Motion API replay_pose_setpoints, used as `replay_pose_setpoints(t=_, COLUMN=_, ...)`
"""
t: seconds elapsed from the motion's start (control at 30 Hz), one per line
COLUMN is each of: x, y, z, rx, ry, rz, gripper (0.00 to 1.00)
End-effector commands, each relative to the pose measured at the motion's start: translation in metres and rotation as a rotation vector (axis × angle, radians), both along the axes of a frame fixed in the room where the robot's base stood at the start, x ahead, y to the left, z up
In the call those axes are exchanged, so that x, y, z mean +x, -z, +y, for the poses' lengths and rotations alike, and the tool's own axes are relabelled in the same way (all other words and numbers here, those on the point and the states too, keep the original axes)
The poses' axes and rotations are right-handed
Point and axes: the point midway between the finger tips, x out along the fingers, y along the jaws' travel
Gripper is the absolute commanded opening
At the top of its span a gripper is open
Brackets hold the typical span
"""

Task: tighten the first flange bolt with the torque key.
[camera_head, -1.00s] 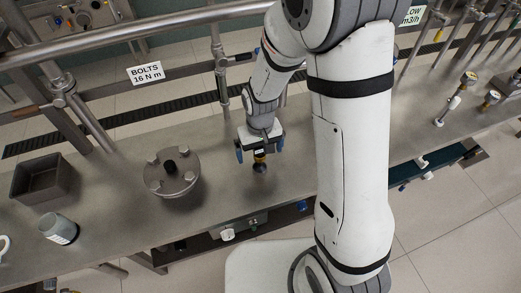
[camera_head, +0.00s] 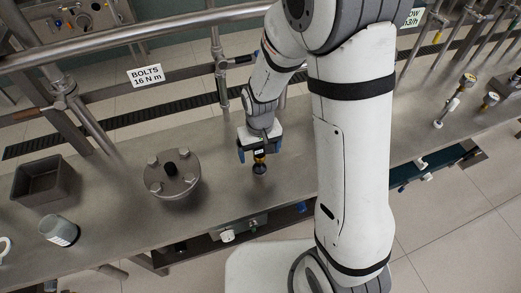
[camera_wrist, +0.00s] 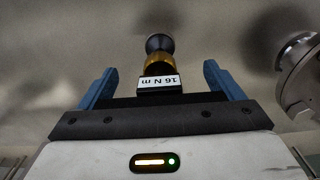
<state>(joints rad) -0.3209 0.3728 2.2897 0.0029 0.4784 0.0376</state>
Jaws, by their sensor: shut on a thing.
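My gripper (camera_head: 259,150) is shut on the torque key (camera_head: 260,168), which has a dark round end and a brass-coloured body. In the wrist view the key (camera_wrist: 158,62) shows between the blue fingers, with a white label reading "16 N m". The key points down over the bench, to the right of the flange. I cannot tell whether its end touches the bench. Part of the flange (camera_wrist: 303,80) shows at the right in the wrist view.
A sign (camera_head: 145,76) reads "BOLTS 16 N m" on the rail behind. A dark open box (camera_head: 42,183) and a grey cup with a label (camera_head: 60,230) stand left of the flange. The bench (camera_head: 215,190) is clear between flange and key.

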Motion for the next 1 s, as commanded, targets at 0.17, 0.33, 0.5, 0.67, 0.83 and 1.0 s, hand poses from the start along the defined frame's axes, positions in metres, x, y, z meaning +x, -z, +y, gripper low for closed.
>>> replay_pose_setpoints(t=0.17, x=0.0, y=-0.01, z=0.0, rx=0.0, ry=0.0, rz=0.0, gripper=0.47)
replay_pose_setpoints(t=0.33, x=0.0, y=-0.017, z=0.0, rx=0.0, ry=-0.001, rz=0.0, gripper=0.47)
replay_pose_setpoints(t=0.5, x=0.0, y=-0.021, z=0.0, rx=0.0, ry=-0.001, rz=-0.001, gripper=0.47)
replay_pose_setpoints(t=0.67, x=0.0, y=-0.036, z=0.0, rx=0.0, ry=-0.001, rz=-0.001, gripper=0.47)
replay_pose_setpoints(t=0.83, x=0.0, y=-0.054, z=0.0, rx=0.0, ry=-0.001, rz=-0.001, gripper=0.47)
replay_pose_setpoints(t=1.0, x=0.0, y=-0.067, z=0.0, rx=0.0, ry=-0.001, rz=-0.001, gripper=0.47)
